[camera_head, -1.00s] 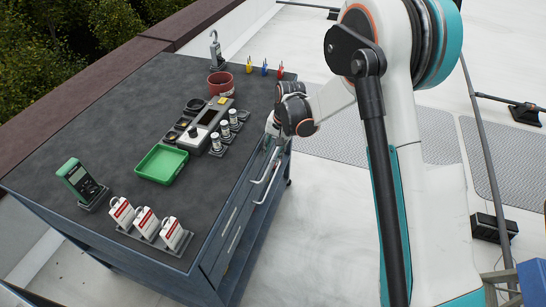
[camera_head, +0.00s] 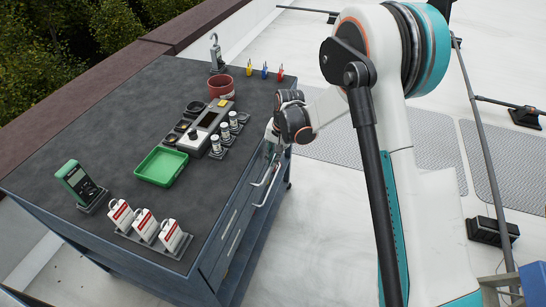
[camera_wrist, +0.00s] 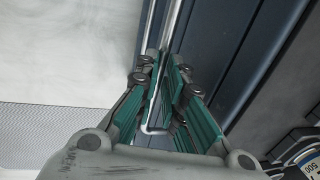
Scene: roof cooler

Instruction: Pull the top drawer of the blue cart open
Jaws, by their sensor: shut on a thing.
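The blue cart (camera_head: 215,262) stands at the left in the head view, with its drawer fronts facing right. Long silver handles (camera_head: 262,173) run along these fronts. My gripper (camera_head: 272,138) is at the far part of the drawer side, just below the worktop edge. In the wrist view my gripper (camera_wrist: 163,78) has its green-padded fingers closed around a silver handle bar (camera_wrist: 151,130). A second bar runs close beside it. The fingers hide part of the grip. The top drawer looks shut or nearly so; I cannot tell whether a small gap shows.
On the worktop are a green tray (camera_head: 161,167), a green meter (camera_head: 78,183), white red-banded tags (camera_head: 145,222), a grey device (camera_head: 205,130) and a red pot (camera_head: 221,86). The pale roof floor (camera_head: 320,230) right of the cart is clear near the drawers.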

